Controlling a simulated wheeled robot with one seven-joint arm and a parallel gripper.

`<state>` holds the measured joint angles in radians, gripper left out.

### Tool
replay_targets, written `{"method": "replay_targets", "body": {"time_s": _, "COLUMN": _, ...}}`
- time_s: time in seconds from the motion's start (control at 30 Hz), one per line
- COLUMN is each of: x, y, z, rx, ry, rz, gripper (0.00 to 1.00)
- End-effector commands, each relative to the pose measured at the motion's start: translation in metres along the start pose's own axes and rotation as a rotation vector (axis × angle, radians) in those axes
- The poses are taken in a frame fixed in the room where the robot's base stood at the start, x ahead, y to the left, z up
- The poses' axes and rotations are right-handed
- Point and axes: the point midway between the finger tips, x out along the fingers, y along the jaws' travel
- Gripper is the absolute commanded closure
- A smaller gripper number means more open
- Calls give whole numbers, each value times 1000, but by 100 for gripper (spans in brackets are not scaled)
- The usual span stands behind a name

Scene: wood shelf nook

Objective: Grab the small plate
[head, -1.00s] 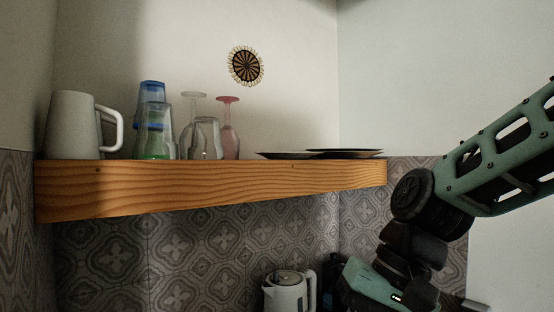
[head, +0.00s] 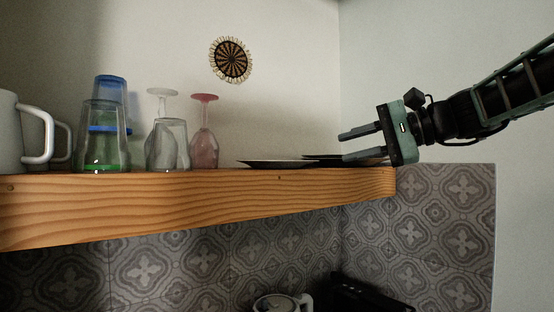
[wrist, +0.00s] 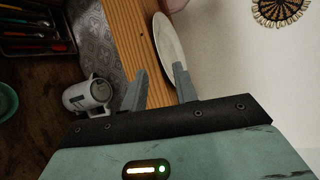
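Two thin plates lie flat on the wooden shelf (head: 200,200), seen nearly edge-on in the head view: a left plate (head: 275,164) and a right plate (head: 322,157), partly hidden behind my gripper. I cannot tell which is the small plate. My gripper (head: 343,147) is open and empty at the shelf's right end, its fingers pointing left, close to the right plate. In the wrist view, a whitish oval plate (wrist: 168,48) lies beyond my open fingers (wrist: 160,69), its near edge between the fingertips and apart from them.
Left of the plates stand an upturned pink glass (head: 204,146), a clear glass (head: 168,147), stacked tumblers (head: 101,140) and a white pitcher (head: 9,135). A kettle (wrist: 88,95) and a cutlery tray (wrist: 68,43) are below the shelf. A round ornament (head: 231,60) hangs above.

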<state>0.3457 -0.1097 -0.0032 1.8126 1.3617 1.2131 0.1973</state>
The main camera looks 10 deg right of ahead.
Motion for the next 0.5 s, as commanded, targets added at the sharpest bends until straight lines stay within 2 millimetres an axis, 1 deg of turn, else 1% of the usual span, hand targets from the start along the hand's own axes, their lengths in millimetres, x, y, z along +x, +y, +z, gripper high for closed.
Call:
{"method": "replay_targets", "body": {"time_s": 0.03, "x": 10, "y": -3, "z": 2, "rx": 3, "ry": -4, "rz": 3, "gripper": 71}}
{"method": "replay_targets", "body": {"time_s": 0.1, "x": 24, "y": -3, "z": 1, "rx": 2, "ry": -4, "rz": 3, "gripper": 71}}
{"method": "replay_targets", "body": {"time_s": 0.2, "x": 40, "y": -2, "z": 1, "rx": 2, "ry": -3, "rz": 3, "gripper": 71}}
{"method": "replay_targets", "body": {"time_s": 0.3, "x": 50, "y": -1, "z": 1, "rx": 1, "ry": -3, "rz": 3, "gripper": 71}}
{"method": "replay_targets", "body": {"time_s": 0.5, "x": 63, "y": -2, "z": 2, "rx": 2, "ry": -3, "rz": 3, "gripper": 71}}
